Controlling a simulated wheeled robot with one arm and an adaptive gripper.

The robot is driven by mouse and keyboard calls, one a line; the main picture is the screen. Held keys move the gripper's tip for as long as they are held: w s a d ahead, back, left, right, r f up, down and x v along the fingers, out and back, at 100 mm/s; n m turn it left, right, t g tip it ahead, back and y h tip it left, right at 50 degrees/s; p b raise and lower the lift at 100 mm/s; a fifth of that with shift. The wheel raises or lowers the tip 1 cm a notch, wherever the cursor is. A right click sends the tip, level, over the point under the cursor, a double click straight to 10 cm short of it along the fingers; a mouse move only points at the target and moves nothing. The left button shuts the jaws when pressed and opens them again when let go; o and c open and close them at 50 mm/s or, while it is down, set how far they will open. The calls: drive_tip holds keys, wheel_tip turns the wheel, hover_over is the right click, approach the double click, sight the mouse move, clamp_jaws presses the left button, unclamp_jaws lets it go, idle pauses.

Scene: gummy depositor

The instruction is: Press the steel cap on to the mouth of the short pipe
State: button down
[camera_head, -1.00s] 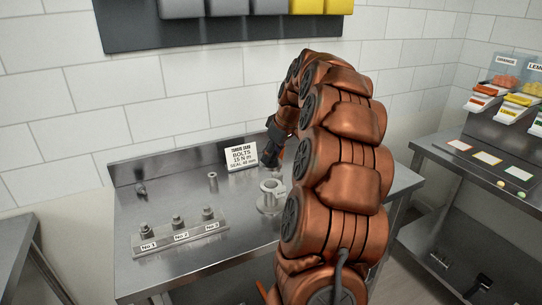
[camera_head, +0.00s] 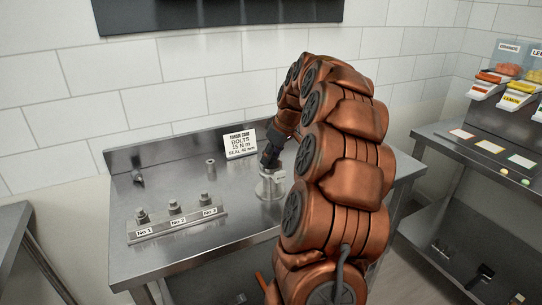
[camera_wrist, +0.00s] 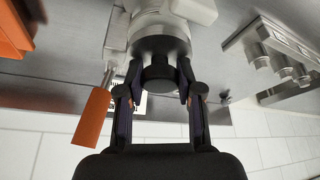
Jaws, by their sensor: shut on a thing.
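The short pipe (camera_head: 270,188) stands upright on its flange on the steel bench, partly hidden by my gripper. My gripper (camera_head: 268,164) points down right over its mouth. In the wrist view, my gripper (camera_wrist: 158,86) is shut on the dark knob of the steel cap (camera_wrist: 160,45), one finger on each side. The cap's round disc lies in line with the pale pipe (camera_wrist: 150,10) behind it. It is at or very close to the mouth; I cannot tell whether it is fully seated.
A rack (camera_head: 178,222) with several bolts, labelled No 1 to No 3, stands at the front left. A small cylinder (camera_head: 210,169) and a torque sign (camera_head: 240,145) stand behind. An orange-handled tool (camera_wrist: 92,117) lies close beside my gripper in the wrist view.

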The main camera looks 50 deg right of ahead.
drive_tip(key=shift+f, duration=0.2)
drive_tip(key=shift+f+b, duration=0.2)
drive_tip(key=shift+b, duration=0.15)
drive_tip(key=c, duration=0.7)
unclamp_jaws()
drive_tip(key=shift+v, duration=6)
